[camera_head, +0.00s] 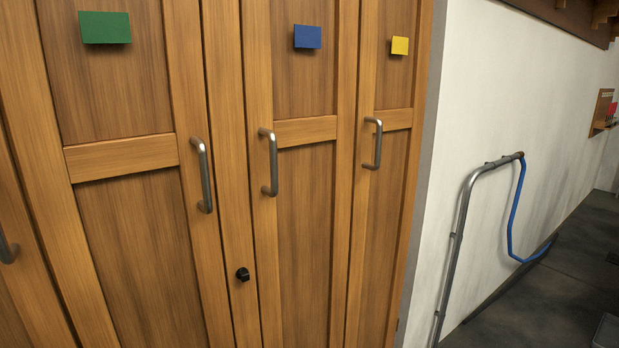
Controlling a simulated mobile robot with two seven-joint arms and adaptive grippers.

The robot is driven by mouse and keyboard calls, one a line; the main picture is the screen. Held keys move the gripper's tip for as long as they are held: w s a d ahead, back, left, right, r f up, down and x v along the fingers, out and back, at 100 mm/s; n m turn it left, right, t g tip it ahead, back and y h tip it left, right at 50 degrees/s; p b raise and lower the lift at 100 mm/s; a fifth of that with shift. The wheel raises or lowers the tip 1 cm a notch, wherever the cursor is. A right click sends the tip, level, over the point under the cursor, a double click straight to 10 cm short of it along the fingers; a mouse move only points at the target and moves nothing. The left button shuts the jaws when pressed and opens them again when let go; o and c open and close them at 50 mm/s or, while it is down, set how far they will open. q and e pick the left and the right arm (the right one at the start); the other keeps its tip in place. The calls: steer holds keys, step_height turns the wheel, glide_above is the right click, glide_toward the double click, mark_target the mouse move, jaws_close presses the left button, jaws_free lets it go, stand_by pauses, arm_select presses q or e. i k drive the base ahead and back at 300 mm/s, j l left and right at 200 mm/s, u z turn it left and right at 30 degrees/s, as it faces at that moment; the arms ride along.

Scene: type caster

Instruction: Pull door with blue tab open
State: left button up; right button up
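The door with the blue tab (307,37) is the middle wooden door (304,190) in the head view. It looks shut, flush with its neighbours. Its metal handle (271,162) is a vertical bar on the door's left side. Neither of my grippers shows in this view, and nothing touches the handle.
A door with a green tab (105,28) and its handle (203,175) is to the left. A narrow door with a yellow tab (400,46) is to the right. A black knob (243,274) sits low between doors. A metal pipe (463,215) with a blue hose (515,215) stands by the white wall.

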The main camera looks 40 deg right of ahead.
mark_target(299, 57)
steer(key=i+z, duration=0.35)
steer(key=i+j+z, duration=0.15)
steer(key=z, duration=0.15)
